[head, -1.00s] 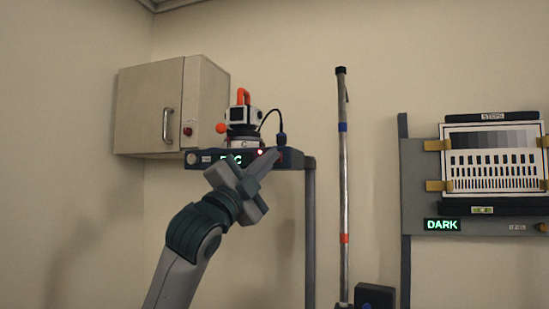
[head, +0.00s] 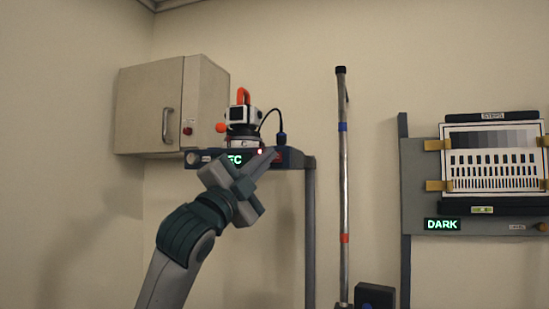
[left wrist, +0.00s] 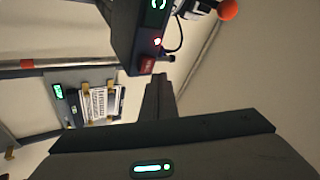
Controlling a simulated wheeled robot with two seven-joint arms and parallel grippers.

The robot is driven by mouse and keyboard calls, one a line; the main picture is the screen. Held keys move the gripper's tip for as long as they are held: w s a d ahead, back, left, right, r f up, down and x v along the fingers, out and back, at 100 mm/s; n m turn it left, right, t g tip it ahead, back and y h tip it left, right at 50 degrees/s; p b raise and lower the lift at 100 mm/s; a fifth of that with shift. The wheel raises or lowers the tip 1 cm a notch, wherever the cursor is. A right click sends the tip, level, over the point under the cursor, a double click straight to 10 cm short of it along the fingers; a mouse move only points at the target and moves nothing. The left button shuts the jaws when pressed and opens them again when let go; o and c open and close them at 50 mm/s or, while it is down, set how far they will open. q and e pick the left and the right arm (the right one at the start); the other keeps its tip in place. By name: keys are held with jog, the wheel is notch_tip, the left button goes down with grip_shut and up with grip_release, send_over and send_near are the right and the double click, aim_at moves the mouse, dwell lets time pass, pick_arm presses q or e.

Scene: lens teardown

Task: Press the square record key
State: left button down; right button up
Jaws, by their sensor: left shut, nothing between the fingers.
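A dark blue control box (head: 205,156) sits on a stand, with a camera on top. Its front has a green display (head: 236,159), partly hidden by my gripper and ending in "EC", and a lit red lamp (head: 260,151). In the left wrist view a red square key (left wrist: 147,64) lies just below the red lamp (left wrist: 158,41). My left gripper (head: 273,153) is shut and empty, its tip in front of the box's right part. In the left wrist view its fingers (left wrist: 158,82) point toward the key, apparently with a small gap. My right gripper is not in view.
The camera (head: 242,115) has an orange handle and a cable plugged in at the box's right end. A wall cabinet (head: 148,107) is at left. A pole (head: 343,190) stands right of the stand. A test chart board (head: 420,200) with a "DARK" display is at far right.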

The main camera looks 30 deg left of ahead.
pick_arm(q)
jog(key=s, duration=0.2)
jog(key=s+d, duration=0.1)
jog(key=s, duration=0.2)
jog(key=shift+s+d, duration=0.15)
jog(key=shift+s, duration=0.15)
jog(key=shift+w, duration=0.1)
dwell(0.4)
